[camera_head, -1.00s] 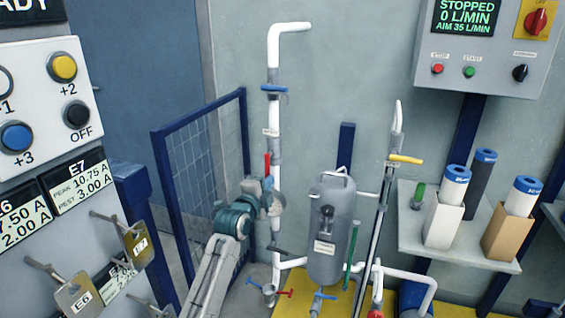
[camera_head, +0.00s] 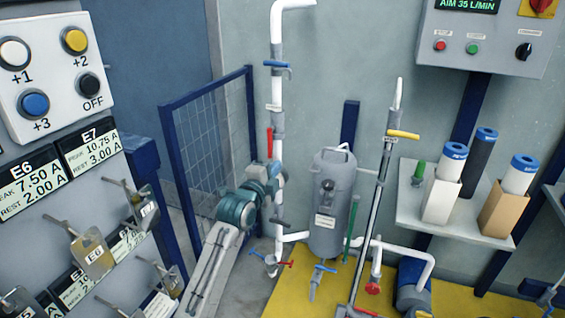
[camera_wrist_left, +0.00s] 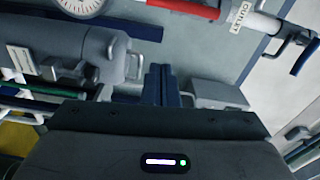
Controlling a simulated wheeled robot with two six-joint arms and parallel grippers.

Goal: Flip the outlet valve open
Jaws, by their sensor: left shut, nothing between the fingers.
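The vertical white pipe carries a blue valve handle (camera_head: 277,64), turned crosswise, and a red handle (camera_head: 269,142) lower down, lying along the pipe. In the left wrist view a label reading OUTLET (camera_wrist_left: 238,12) sits between the red handle (camera_wrist_left: 184,8) and the blue handle (camera_wrist_left: 305,56). I cannot tell which handle the label names. My left gripper (camera_head: 268,174) is by this pipe, below the red handle; its fingertips are hard to make out there. In the left wrist view its fingers (camera_wrist_left: 160,84) are shut together and empty, apart from both handles. My right gripper is not in view.
A grey tank (camera_head: 328,215) stands right of the pipe, with a mesh fence (camera_head: 215,140) at left. A panel with hanging tags (camera_head: 95,255) fills the near left. A shelf (camera_head: 409,205) with cylinders and a control box (camera_head: 484,62) are at right.

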